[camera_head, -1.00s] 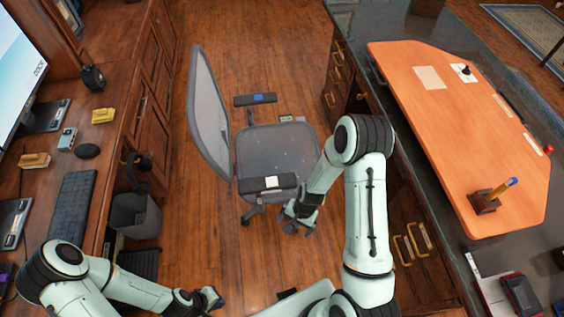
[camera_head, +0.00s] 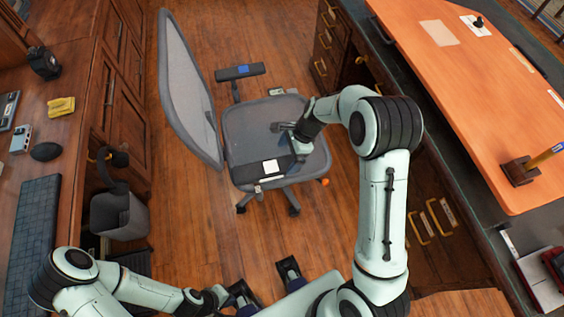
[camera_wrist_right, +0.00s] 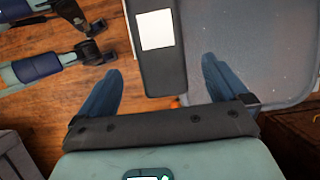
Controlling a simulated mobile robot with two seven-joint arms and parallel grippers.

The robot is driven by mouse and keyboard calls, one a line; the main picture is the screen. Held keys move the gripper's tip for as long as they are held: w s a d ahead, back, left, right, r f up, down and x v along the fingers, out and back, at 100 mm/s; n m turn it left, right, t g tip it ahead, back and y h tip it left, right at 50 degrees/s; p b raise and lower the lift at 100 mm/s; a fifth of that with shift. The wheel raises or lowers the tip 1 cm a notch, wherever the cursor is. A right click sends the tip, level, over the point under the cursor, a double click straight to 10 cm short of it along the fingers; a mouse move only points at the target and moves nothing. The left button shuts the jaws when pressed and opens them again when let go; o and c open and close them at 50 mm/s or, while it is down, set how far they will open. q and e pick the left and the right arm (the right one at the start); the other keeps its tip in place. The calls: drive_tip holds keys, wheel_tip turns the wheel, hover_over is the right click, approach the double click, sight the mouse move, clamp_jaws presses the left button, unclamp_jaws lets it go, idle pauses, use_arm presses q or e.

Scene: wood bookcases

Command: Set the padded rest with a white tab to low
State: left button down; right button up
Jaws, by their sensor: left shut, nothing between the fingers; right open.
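The padded rest with a white tab (camera_head: 248,174) is the near black armrest of a grey mesh office chair (camera_head: 245,118). Its square white tab (camera_head: 270,168) lies on top. My right gripper (camera_head: 288,138) is open at the right end of this rest. In the right wrist view, the rest (camera_wrist_right: 161,80) extends between the two spread fingers, with the tab (camera_wrist_right: 155,29) beyond them; contact cannot be told. The far armrest (camera_head: 228,75) has a blue tab (camera_head: 243,69). My left gripper (camera_head: 218,297) is shut and empty at the lower left, away from the chair.
A wood desk with a keyboard (camera_head: 28,222) stands left, with a waste bin (camera_head: 120,214) beside it. An orange-topped counter (camera_head: 470,85) with drawers stands right. Wood floor (camera_head: 195,215) is open around the chair.

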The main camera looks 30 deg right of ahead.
sight(281, 164)
drive_tip(key=x, duration=0.5)
drive_tip(key=shift+b, duration=0.3)
drive_tip(key=c, duration=1.5)
wheel_tip(281, 164, down, 6)
drive_tip(key=b, duration=0.3)
drive_tip(key=shift+f, duration=0.25)
